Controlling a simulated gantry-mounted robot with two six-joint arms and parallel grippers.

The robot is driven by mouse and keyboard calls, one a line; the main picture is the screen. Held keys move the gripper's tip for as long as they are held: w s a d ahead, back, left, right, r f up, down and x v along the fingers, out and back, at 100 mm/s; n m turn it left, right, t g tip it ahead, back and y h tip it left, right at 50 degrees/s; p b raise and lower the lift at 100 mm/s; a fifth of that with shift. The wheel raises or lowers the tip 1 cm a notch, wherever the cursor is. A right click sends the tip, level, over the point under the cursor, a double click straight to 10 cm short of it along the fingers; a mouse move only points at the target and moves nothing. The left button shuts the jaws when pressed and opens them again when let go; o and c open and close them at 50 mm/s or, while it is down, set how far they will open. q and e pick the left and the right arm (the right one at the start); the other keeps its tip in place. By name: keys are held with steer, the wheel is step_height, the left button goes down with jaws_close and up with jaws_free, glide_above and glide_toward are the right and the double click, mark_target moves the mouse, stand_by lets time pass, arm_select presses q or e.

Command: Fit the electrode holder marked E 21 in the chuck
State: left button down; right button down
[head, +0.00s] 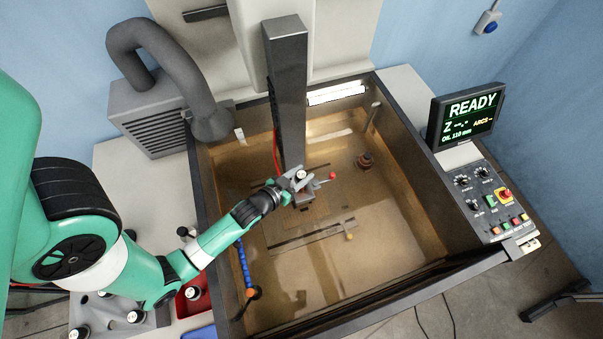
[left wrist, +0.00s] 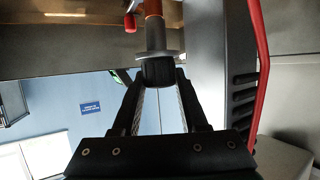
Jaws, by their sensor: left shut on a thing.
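My left gripper (head: 298,180) reaches over the tank from the left and is beside the lower end of the grey column (head: 287,95). It is shut on an electrode holder (left wrist: 157,70). In the left wrist view the holder has a dark grip, a grey flange and a copper-coloured part at the top edge. A pale disc shows at the gripper in the head view; its marking is too small to read. A red-knobbed lever (head: 332,176) is close beside the gripper. The chuck at the column's lower end is mostly hidden, so I cannot tell whether the holder touches it. My right gripper is not in view.
The tank wall (head: 204,200) surrounds the work area. A blue hose (head: 244,265) stands inside its left side. Several other holders (head: 135,317) stand in a grey rack at lower left, by a red tray (head: 200,300). The panel (head: 490,200) and READY screen (head: 467,115) are at right.

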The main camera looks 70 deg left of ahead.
arm_select(q)
steer(key=shift+f, duration=0.15)
steer(key=shift+f+b, duration=1.25)
steer(key=shift+b, duration=0.1)
steer(key=shift+f, duration=0.15)
steer(key=shift+f+b, duration=1.4)
steer(key=shift+f, duration=0.1)
steer(key=shift+f+b, duration=0.8)
steer(key=shift+b, duration=0.05)
jaws_free()
